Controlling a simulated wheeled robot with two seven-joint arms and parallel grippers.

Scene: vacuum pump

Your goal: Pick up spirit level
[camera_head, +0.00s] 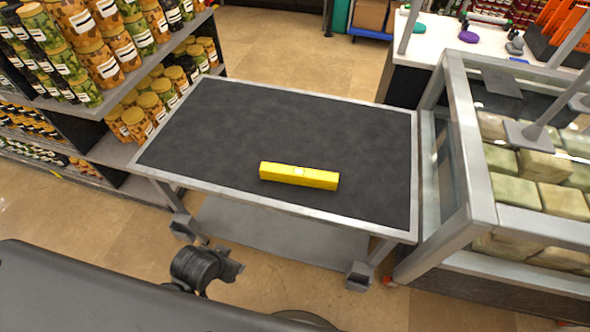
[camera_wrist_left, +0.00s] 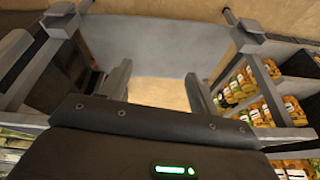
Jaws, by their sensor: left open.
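The spirit level (camera_head: 299,176), a bright yellow bar, lies flat on the dark top of the table (camera_head: 260,120), near its front edge and right of the middle. My left gripper (camera_head: 232,269) is below and in front of the table's front edge, apart from the level and to its lower left. In the left wrist view its two fingers (camera_wrist_left: 158,78) stand apart with nothing between them. The level does not show in that view. My right gripper is in neither view.
Shelves of jars (camera_head: 90,50) stand close on the table's left. A metal-framed bin (camera_head: 470,210) of wrapped blocks stands close on its right. The table has a lower shelf (camera_head: 270,232) and legs near my left gripper. The tabletop around the level is clear.

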